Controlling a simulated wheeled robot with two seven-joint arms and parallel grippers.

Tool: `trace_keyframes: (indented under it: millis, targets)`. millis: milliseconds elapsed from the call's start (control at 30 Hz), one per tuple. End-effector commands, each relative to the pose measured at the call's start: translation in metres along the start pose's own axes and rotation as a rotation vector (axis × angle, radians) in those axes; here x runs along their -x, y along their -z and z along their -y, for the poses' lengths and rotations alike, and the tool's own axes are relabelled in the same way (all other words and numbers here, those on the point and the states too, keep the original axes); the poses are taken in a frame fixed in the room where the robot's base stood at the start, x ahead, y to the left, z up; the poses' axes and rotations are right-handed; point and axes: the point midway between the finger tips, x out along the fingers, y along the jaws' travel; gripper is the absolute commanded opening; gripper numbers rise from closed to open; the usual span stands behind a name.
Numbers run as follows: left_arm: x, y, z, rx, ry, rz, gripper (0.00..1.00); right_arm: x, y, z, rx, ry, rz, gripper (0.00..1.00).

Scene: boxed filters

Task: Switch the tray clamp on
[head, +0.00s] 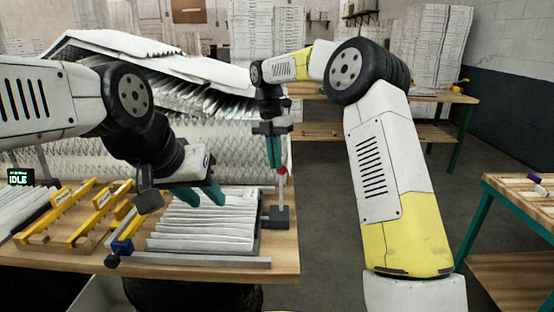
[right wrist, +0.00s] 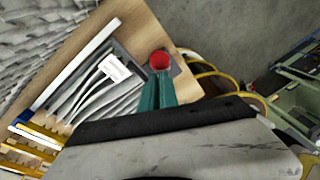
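A lever with a red knob (head: 282,170) stands upright on a dark block (head: 276,216) at the right end of the bench; I take it for the tray clamp's lever. The knob also shows in the right wrist view (right wrist: 160,60). My right gripper (head: 274,166) points down beside the knob, its teal fingers close together with nothing visible between them. In the wrist view the knob lies just past the fingertips; contact is unclear. The tray (head: 259,222) holds several white pleated filters (head: 205,225). My left gripper (head: 204,196) is above them, fingers apart and empty.
Yellow racks (head: 75,215) stand left of the tray. A small display (head: 18,178) reads IDLE. Large pleated filters (head: 150,150) stand behind. Open floor lies right of the bench.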

Motion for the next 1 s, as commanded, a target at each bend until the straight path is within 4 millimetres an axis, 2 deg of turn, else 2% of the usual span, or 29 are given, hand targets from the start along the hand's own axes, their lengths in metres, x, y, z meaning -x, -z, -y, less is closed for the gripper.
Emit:
trace_keyframes:
  millis: [233,733,867,1000]
  targets:
    - [0.000,0.000,0.000,0.000,0.000,0.000,0.36,-0.005,-0.011,0.000,-0.008,-0.001,0.013,0.00]
    - [0.000,0.000,0.000,0.000,0.000,0.000,0.36,-0.007,-0.013,0.002,-0.013,0.001,0.012,0.00]
    - [0.000,0.000,0.000,0.000,0.000,0.000,0.36,-0.003,-0.007,0.000,-0.013,0.000,0.012,0.00]
    - [0.000,0.000,0.000,0.000,0.000,0.000,0.36,0.008,0.014,-0.004,-0.010,-0.001,0.009,0.00]
